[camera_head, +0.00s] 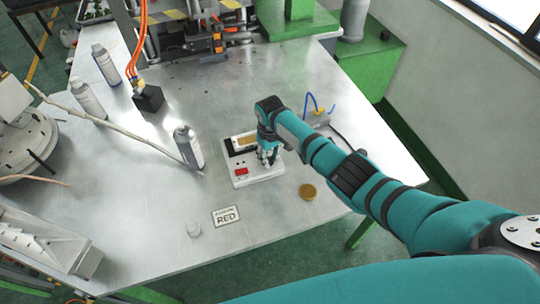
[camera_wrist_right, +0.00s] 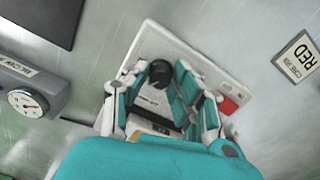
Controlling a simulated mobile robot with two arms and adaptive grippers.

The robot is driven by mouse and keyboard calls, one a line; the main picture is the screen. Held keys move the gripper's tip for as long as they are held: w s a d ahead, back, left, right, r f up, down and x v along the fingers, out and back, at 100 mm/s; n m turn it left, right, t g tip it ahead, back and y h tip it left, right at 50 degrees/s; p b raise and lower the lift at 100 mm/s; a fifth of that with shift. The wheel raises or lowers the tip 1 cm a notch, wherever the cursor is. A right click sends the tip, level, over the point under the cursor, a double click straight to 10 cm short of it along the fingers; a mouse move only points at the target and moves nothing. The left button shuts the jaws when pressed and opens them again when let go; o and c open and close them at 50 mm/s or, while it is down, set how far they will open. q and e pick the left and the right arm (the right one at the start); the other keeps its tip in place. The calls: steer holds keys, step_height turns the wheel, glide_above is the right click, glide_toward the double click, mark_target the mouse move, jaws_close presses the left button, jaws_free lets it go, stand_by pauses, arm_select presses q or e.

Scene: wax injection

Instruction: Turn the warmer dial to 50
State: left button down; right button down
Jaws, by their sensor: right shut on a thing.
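The warmer (camera_head: 240,182) is a small white box on the metal table, with a red switch (camera_head: 241,171) on its front; it also shows tilted in the right wrist view (camera_wrist_right: 150,40). Its black round dial (camera_wrist_right: 160,73) shows in the right wrist view between my fingers. My right gripper (camera_head: 268,157) is down over the right part of the warmer. In the wrist view my right gripper (camera_wrist_right: 162,88) is shut on the dial, with teal fingers on either side. The dial's scale is too small and covered to read. My left gripper is not in view.
A spray can (camera_head: 188,147) stands just left of the warmer. A brass disc (camera_head: 307,192) and a RED label card (camera_head: 227,216) lie in front. A grey gauge box (camera_wrist_right: 35,95) is nearby. A black block (camera_head: 148,98) and more cans stand further left.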

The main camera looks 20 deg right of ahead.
mark_target(270, 158)
steer(key=shift+r, duration=0.1)
steer(key=c, duration=1.1)
jaws_free()
steer(key=shift+o, duration=0.2)
step_height(270, 158, up, 12)
